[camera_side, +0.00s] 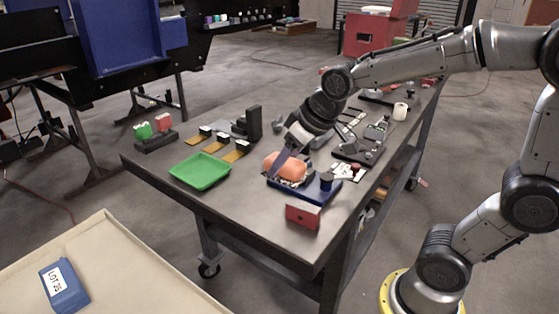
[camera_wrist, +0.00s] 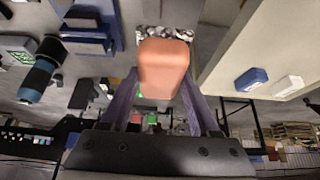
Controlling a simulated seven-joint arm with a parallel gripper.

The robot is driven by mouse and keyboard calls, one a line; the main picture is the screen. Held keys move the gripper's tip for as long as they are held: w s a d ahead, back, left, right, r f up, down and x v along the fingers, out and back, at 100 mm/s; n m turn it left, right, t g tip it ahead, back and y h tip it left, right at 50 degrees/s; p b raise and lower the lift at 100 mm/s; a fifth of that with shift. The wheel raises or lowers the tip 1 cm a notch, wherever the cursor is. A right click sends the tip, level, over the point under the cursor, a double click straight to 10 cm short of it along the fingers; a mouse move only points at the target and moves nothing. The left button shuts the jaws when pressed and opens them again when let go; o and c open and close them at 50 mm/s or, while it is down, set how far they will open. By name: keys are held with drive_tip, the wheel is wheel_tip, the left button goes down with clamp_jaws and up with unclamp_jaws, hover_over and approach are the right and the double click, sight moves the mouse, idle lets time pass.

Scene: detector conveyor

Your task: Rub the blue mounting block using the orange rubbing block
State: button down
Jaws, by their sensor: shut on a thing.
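The orange rubbing block (camera_side: 286,165) is a rounded orange piece with a mottled grey-white underside. My gripper (camera_side: 281,162) is shut on it, with a purple finger slanting down across its left side. In the wrist view the orange block (camera_wrist: 165,66) is between the two purple fingers. The blue mounting block (camera_side: 318,190) lies on the workbench, dark blue with a black knob on its right part. The orange block is at its left end, over or against it. I cannot tell whether they touch. Part of the blue block is hidden behind the orange block.
On the bench (camera_side: 240,213) are a green tray (camera_side: 200,171), a red block (camera_side: 303,216) at the front edge, and several small connector parts behind. A blue box marked LOT (camera_side: 64,287) lies on a cream table. Bare bench surface lies in front of the green tray.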

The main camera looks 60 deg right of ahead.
drive_tip(key=c, duration=0.7)
unclamp_jaws()
drive_tip(key=c, duration=0.6)
